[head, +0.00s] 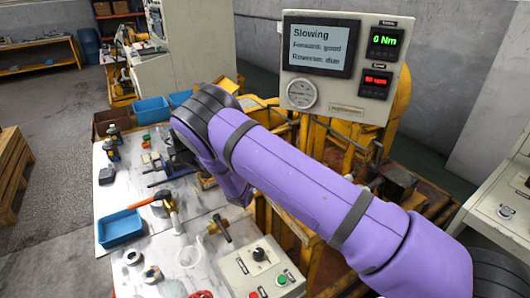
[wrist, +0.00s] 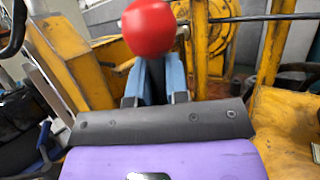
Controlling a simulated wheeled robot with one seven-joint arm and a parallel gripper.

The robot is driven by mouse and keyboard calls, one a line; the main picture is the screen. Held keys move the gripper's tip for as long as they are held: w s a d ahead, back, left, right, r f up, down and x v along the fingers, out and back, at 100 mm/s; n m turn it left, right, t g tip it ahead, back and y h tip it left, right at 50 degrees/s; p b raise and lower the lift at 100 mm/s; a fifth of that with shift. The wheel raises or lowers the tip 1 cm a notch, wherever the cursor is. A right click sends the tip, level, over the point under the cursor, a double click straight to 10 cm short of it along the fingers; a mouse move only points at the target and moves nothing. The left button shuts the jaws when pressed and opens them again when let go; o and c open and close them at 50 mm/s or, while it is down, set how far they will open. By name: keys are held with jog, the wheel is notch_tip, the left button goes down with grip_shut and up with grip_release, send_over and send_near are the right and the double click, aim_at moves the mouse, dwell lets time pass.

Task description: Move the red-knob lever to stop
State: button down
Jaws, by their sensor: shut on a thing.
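The red ball knob (wrist: 150,27) of the lever shows at the top middle of the wrist view. My gripper (wrist: 154,74) is just below it, with its two blue-grey fingers shut on the lever under the knob. The lever's shaft is mostly hidden between the fingers. In the head view my purple arm hides the lever and the gripper. The display panel (head: 340,112) reads "Slowing", "Forward: good", "Reverse: due", with a green 0 Nm readout and a red readout too small to read surely.
The yellow machine frame (wrist: 80,60) stands close around the gripper.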

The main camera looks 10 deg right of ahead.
jog(key=c, duration=1.1)
grip_release()
jog(key=v, duration=1)
jog(key=shift+s+a+f, duration=0.2)
jog(key=shift+s, duration=0.1)
